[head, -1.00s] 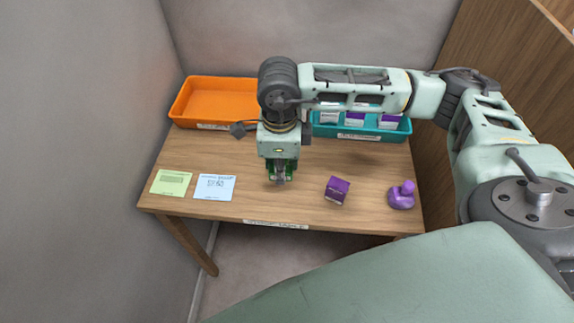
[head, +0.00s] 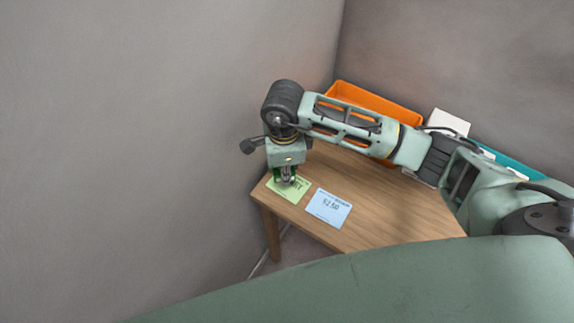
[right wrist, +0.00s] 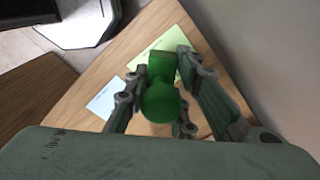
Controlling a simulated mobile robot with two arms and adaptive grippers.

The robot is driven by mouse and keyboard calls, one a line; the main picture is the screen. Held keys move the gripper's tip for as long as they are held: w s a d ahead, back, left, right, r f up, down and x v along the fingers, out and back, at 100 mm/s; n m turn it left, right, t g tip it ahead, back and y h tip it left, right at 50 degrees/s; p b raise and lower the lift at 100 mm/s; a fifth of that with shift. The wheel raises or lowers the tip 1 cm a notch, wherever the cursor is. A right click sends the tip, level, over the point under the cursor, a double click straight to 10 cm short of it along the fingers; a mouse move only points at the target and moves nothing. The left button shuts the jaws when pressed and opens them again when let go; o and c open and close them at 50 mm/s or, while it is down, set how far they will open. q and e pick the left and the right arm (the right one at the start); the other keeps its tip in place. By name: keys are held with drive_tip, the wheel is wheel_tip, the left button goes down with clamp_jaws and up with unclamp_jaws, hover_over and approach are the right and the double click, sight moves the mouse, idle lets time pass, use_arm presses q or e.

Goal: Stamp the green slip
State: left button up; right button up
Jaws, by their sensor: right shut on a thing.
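The green slip (head: 286,194) lies flat near the table's left corner in the head view, partly hidden under my right gripper. My right gripper (head: 287,181) points down over it, shut on a green stamp (right wrist: 162,102) with a round knob and a square base. In the right wrist view the stamp's base overlaps the green slip (right wrist: 161,44). I cannot tell whether the base touches the paper. My left gripper is not in view.
A blue slip (head: 328,208) lies just right of the green one. An orange tray (head: 372,103) and a teal tray (head: 516,165) stand at the table's back. A grey wall rises close on the left. The table's front middle is clear.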

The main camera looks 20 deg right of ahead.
sight(285, 189)
drive_tip(key=shift+s+f+b, duration=0.2)
drive_tip(key=shift+f+b, duration=0.2)
drive_tip(key=shift+f, duration=0.35)
wheel_tip(285, 189, down, 3)
drive_tip(key=shift+w+r+b, duration=0.1)
drive_tip(key=shift+b, duration=0.65)
drive_tip(key=shift+f, duration=0.55)
use_arm(q)
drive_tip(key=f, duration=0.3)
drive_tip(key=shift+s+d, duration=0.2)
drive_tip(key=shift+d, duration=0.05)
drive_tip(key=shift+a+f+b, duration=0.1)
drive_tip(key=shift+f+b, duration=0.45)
drive_tip(key=shift+b, duration=0.25)
use_arm(e)
drive_tip(key=shift+f, duration=0.6)
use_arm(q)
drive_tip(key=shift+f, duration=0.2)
use_arm(e)
drive_tip(key=shift+f, duration=0.1)
